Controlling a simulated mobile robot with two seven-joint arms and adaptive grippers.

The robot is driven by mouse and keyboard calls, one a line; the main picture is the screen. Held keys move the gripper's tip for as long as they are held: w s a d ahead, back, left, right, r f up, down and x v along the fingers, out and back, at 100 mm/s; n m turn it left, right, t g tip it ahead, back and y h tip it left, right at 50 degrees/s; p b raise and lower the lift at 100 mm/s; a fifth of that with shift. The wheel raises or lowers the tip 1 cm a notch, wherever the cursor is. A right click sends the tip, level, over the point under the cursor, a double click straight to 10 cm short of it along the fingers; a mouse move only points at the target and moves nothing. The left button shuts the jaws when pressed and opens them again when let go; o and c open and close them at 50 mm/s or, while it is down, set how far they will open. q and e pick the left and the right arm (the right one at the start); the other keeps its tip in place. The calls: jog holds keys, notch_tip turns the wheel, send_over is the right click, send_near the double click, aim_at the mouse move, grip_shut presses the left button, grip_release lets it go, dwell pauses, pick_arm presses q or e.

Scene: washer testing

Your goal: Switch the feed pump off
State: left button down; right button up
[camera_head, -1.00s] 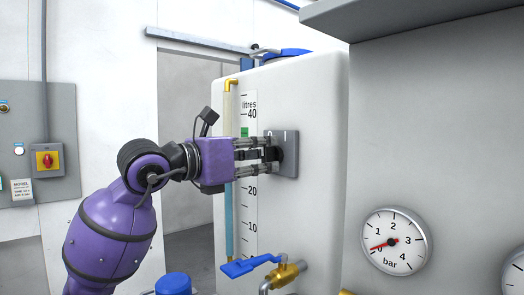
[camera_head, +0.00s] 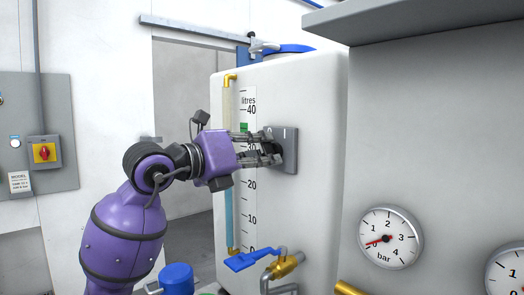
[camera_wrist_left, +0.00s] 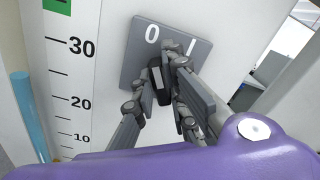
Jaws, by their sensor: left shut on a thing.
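The switch is a grey square plate (camera_head: 290,152) on the front of the white tank. In the left wrist view the plate (camera_wrist_left: 140,62) carries a white 0 on its left and a white I on its right. Its dark knob (camera_wrist_left: 158,84) sits between my fingers, below the marks. My left gripper (camera_head: 272,148) is shut on the knob, with its fingers turned at a slant to the plate. The fingers partly hide the knob, so I cannot tell exactly which mark it points to. My right gripper is not in view.
A litre scale (camera_head: 248,190) and a sight tube are left of the switch. A blue-handled valve (camera_head: 252,259) sits below. A pressure gauge (camera_head: 390,238) is on the grey panel at right. A red knob on a yellow plate (camera_head: 45,152) is on the left wall.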

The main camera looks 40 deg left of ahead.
pick_arm(q)
jog(key=shift+f, duration=0.1)
jog(key=c, duration=1.8)
grip_release()
jog(key=shift+o, duration=0.2)
jog(key=s+a, duration=0.1)
jog(key=s, duration=1.1)
